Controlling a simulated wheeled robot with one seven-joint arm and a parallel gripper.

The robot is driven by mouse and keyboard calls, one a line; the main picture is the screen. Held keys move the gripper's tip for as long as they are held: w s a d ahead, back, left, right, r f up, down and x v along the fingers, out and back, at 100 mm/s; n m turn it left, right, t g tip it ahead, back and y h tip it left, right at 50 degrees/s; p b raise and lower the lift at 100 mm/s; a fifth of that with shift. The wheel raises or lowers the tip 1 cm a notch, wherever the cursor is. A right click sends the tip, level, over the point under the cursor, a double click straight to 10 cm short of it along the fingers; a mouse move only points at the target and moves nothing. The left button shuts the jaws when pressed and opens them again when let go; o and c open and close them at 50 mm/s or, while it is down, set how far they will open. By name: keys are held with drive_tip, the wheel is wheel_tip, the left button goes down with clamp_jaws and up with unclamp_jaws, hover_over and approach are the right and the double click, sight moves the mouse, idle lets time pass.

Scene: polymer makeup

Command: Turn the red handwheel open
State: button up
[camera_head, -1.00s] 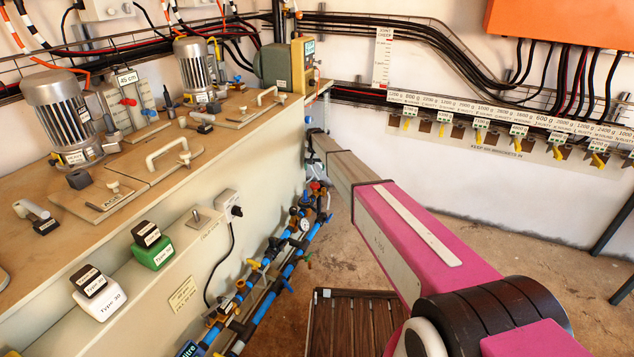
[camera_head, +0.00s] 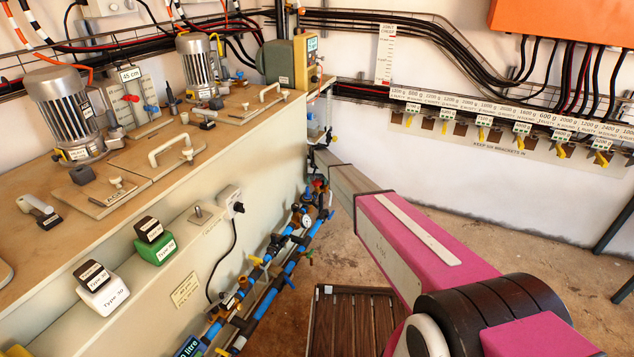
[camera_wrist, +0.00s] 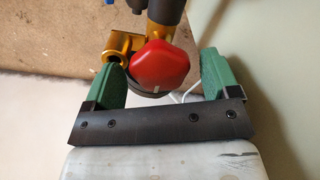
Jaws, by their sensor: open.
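The red handwheel (camera_wrist: 160,68) fills the middle of the wrist view, on a brass-coloured valve body (camera_wrist: 118,43) with a dark part under it. My gripper (camera_wrist: 162,64) is open, with one green finger on each side of the handwheel. A gap shows between the handwheel and each finger, so it does not look clamped. In the head view my arm reaches to the far end of the blue pipes. A small red patch (camera_head: 317,184) beside the arm's end there seems to be the handwheel. My fingers are too small to make out in that view.
Blue pipes (camera_head: 306,255) with several valves run along the foot of the pale bench wall (camera_head: 270,150). In the wrist view a pale wall (camera_wrist: 264,50) stands close to the right finger. A slatted wooden platform (camera_head: 352,325) lies on the floor below my arm.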

drive_tip(key=c, duration=0.9)
